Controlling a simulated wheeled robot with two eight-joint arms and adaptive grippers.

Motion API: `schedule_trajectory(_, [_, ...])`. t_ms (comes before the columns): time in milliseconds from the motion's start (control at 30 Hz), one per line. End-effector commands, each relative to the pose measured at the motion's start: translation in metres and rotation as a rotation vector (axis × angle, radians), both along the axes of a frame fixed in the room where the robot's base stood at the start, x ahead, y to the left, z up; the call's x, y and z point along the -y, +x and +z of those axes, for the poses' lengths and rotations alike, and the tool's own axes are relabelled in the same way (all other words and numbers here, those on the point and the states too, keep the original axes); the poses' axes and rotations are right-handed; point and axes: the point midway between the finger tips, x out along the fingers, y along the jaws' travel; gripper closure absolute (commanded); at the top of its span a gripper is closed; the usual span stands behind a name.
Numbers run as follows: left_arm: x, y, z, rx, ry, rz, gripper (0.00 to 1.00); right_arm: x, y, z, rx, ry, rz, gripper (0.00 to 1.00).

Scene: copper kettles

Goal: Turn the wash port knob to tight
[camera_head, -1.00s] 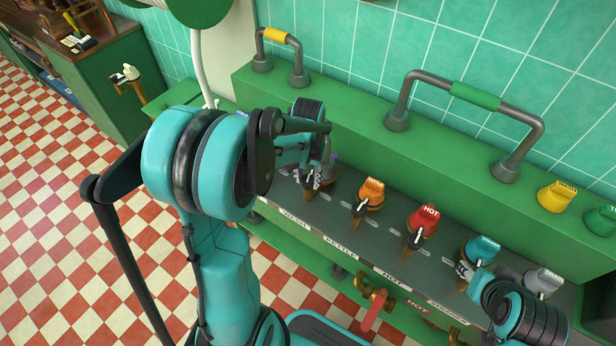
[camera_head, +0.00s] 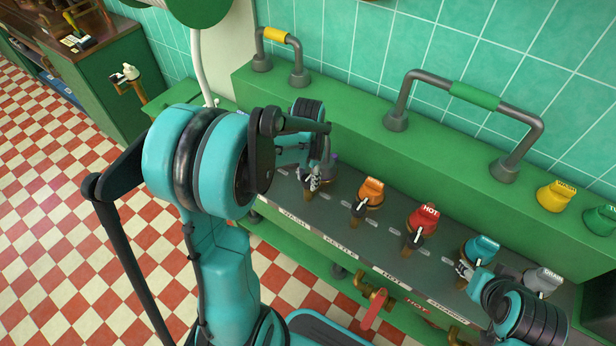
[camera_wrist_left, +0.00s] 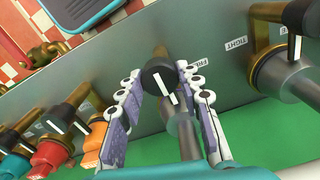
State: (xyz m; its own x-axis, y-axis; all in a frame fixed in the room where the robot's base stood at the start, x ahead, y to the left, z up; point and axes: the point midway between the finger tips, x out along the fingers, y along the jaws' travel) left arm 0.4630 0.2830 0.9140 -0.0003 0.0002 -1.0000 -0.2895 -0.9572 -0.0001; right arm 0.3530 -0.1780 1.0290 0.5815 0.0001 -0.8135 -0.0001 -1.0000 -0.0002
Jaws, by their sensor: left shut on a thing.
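The wash port knob (camera_wrist_left: 160,78) is a round black knob with a white pointer line, seen in the left wrist view. My left gripper (camera_wrist_left: 163,92) has its two fingers on either side of it and is shut on it. The labels FREE (camera_wrist_left: 197,63) and TIGHT (camera_wrist_left: 236,43) are on the grey panel beside it. The white line slants towards the grey cylinder below it and lies away from both labels. In the head view my left gripper (camera_head: 311,180) is at the panel's left end and mostly hides the knob. My right gripper (camera_head: 464,270) is by the teal-topped valve; its fingers are too small to judge.
An orange valve (camera_head: 370,191), a red HOT valve (camera_head: 423,218), a teal valve (camera_head: 482,247) and a grey DRAIN valve (camera_head: 543,281) line the panel. Grey pipe handles (camera_head: 405,93) stand on the green ledge behind. A red lever (camera_head: 373,308) hangs below.

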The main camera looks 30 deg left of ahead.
Motion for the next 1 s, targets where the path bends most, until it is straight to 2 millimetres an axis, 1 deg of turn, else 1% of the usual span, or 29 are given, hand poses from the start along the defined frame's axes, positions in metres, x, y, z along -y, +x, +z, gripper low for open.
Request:
schedule_trajectory(167, [0.0,-0.001,0.0,-0.002,0.0,-0.001,0.94,0.0,0.0,0.0,0.0,0.0,0.0,0.6])
schedule_trajectory(200, [0.0,-0.001,0.0,-0.002,0.0,-0.001,0.55,0.0,0.0,0.0,0.0,0.0,0.0,0.6])
schedule_trajectory(233, [0.0,-0.001,0.0,-0.002,0.0,0.0,0.47,0.0,0.0,0.0,0.0,0.0,0.0,0.6])
schedule_trajectory(267, [0.0,-0.001,0.0,-0.001,-0.001,0.0,0.44,0.0,0.0,0.0,0.0,0.0,0.0,0.6])
schedule_trajectory(533, [0.0,0.0,0.0,0.0,0.0,0.001,0.44,0.0,0.0,0.0,0.0,0.0,0.0,0.6])
schedule_trajectory(667, [0.0,0.0,0.009,0.0,0.0,0.001,0.44,0.0,0.0,0.0,0.0,0.0,0.0,0.6])
schedule_trajectory(767, [0.0,0.0,0.025,0.0,0.0,0.001,0.44,0.0,0.0,0.0,0.0,0.0,0.0,0.6])
schedule_trajectory(1000, [0.0,0.0,0.078,-0.001,0.0,0.001,0.44,0.0,0.0,0.0,0.0,0.0,0.0,0.6])
